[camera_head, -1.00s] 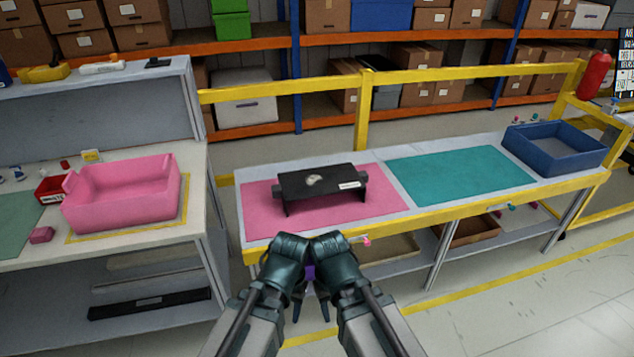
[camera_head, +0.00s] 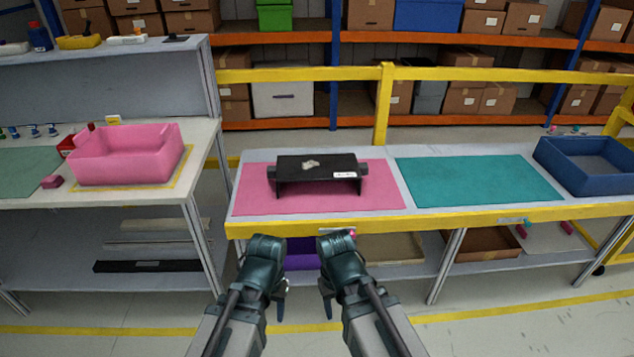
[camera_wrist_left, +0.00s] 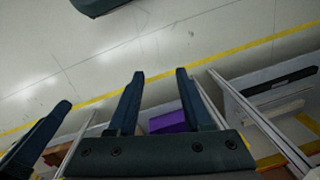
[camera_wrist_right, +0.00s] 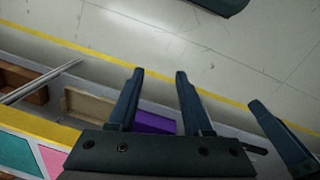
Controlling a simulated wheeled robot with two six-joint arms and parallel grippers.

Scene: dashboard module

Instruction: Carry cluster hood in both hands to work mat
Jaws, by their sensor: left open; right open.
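The cluster hood, a black bench-shaped piece with a pale patch and a white label on it (camera_head: 317,168), stands on a pink mat (camera_head: 250,200) on the long table. A teal mat (camera_head: 478,181) lies to its right, and part of a green mat (camera_head: 28,172) shows on the left bench. My left gripper (camera_head: 280,302) and right gripper (camera_head: 327,303) hang in front of the table's near edge, fingers down, clear of the hood. The left wrist view (camera_wrist_left: 159,74) and right wrist view (camera_wrist_right: 160,74) each show two spread fingers with nothing between them.
A yellow rail (camera_head: 290,229) runs along the table's front edge. A blue tray (camera_head: 588,178) stands at the table's right end. A pink bin (camera_head: 125,160) sits on the left bench. A purple item (camera_head: 301,252) lies on the lower shelf. The teal mat is bare.

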